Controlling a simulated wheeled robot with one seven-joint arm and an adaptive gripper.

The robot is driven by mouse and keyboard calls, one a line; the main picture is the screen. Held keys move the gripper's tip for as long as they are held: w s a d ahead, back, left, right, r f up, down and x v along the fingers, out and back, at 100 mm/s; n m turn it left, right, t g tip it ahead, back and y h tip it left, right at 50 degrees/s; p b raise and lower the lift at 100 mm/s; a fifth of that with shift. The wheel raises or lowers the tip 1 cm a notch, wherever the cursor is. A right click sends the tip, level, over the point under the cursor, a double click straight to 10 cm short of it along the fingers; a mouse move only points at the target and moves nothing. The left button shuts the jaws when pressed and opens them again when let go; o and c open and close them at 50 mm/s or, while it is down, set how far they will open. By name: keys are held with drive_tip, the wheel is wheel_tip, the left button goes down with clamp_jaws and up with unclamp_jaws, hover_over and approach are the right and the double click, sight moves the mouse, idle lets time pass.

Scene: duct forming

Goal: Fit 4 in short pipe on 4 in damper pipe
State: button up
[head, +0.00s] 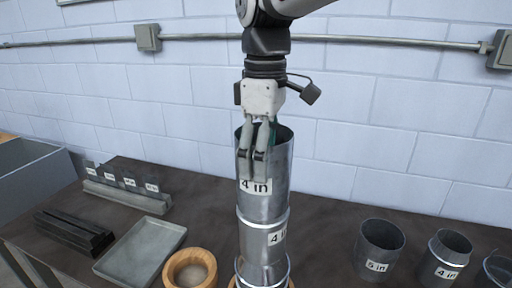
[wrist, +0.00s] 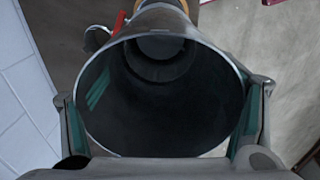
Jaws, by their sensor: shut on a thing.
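My gripper (head: 252,158) is shut on the wall of the short pipe (head: 266,200), an upright grey metal tube labelled "4 in". In the wrist view the short pipe (wrist: 165,120) shows its open round mouth, with green-padded fingers on both sides. The damper pipe (head: 262,248), also labelled "4 in", stands upright directly below, roughly in line with it. The two look to meet at a seam, but I cannot tell how far one is over the other. A red part, perhaps the damper handle (wrist: 118,24), shows beyond the rim in the wrist view.
A wooden ring (head: 190,270) and a grey tray (head: 140,250) lie to the left, with dark metal bars (head: 72,232) and a labelled rack (head: 125,194) beyond. A "5 in" pipe (head: 380,250) and another "4 in" pipe (head: 444,258) stand to the right. A block wall is behind.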

drive_tip(key=shift+f, duration=0.55)
idle(0.4)
drive_tip(key=o, duration=1.7)
wheel_tip(320, 180, up, 12)
drive_tip(key=shift+f, duration=0.1)
drive_tip(key=s+d+f+m+t, duration=0.2)
drive_tip(key=s+d+f+m, duration=0.2)
drive_tip(key=s+d+f, duration=0.1)
drive_tip(key=s+d+f+m+t, duration=0.1)
drive_tip(key=s+d+f+m, duration=0.4)
drive_tip(key=s+d+f+m+t, duration=0.2)
drive_tip(key=s+d+f+m, duration=0.2)
drive_tip(key=s+d+f, duration=0.1)
drive_tip(key=shift+s+d+m+t, duration=0.3)
drive_tip(key=shift+s+d+m, duration=0.1)
drive_tip(key=shift+d, duration=0.2)
